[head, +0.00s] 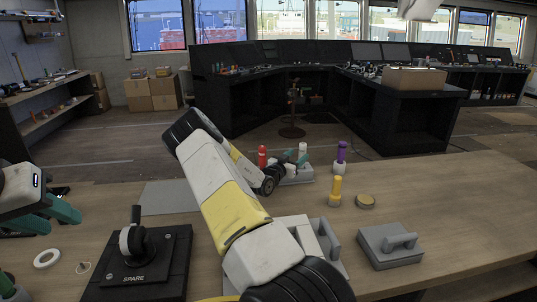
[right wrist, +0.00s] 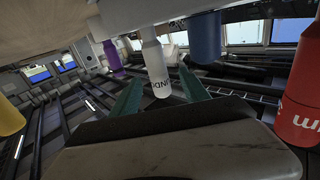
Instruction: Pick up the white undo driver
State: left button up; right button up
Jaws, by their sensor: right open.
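The white undo driver (head: 302,149) stands upright in a grey holder (head: 302,175) on the table, beyond the end of my right arm. In the right wrist view the white driver (right wrist: 155,66) bears dark lettering and lies between the two teal fingers, with a gap to each side. My right gripper (right wrist: 160,95) is open around it and holds nothing; in the head view it (head: 287,162) is small and partly hidden by its wrist. My left gripper (head: 48,216) is at the left edge, fingers apart and empty.
Red (head: 262,157), purple (head: 340,157) and yellow (head: 335,190) drivers stand nearby. A blue one (right wrist: 205,38) shows close by in the right wrist view. The table's right side is clear.

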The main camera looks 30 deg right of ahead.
jog(key=x, duration=0.7)
jog(key=shift+d+r, duration=0.1)
jog(key=shift+d, duration=0.3)
grip_shut()
